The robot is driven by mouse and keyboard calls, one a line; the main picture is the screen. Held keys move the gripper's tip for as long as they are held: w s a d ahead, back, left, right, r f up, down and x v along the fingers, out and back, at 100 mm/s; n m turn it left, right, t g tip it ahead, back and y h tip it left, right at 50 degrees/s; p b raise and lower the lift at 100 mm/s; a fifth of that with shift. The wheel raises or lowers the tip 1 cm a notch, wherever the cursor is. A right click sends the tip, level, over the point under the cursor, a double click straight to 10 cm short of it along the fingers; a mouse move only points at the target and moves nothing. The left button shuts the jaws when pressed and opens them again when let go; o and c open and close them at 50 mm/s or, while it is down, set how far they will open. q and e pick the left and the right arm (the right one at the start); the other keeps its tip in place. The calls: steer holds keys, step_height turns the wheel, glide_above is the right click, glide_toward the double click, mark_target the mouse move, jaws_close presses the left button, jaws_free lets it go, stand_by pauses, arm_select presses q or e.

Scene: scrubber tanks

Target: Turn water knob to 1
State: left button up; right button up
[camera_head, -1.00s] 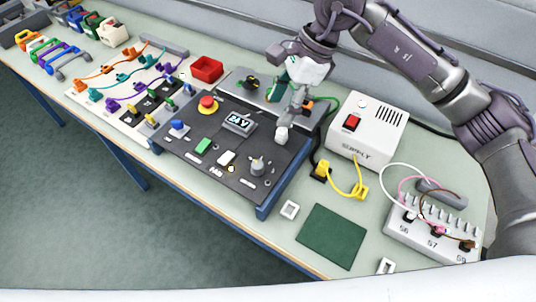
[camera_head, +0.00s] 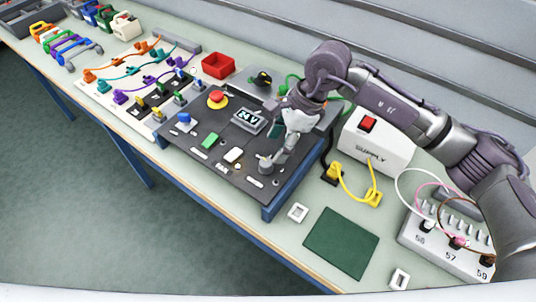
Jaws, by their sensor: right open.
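A control panel (camera_head: 190,156) lies on the bench with a small grey knob (camera_head: 265,166) near its right front corner. This looks like the water knob; its label and pointer are too small to read. My right gripper (camera_head: 279,158) reaches down from the upper right, fingers open, with its tips right beside the knob. I cannot tell whether they touch or straddle it. The fingers and wrist hide the part of the panel behind the knob. My left gripper is not in view.
A white supply box (camera_head: 372,145) stands right of my wrist. A green mat (camera_head: 341,242) lies flat in front.

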mark_target(267, 161)
steer(key=p+x, duration=0.1)
steer(key=x, duration=0.5)
steer(key=shift+f, duration=0.2)
steer(key=shift+c, duration=0.2)
steer(key=c, duration=1.1)
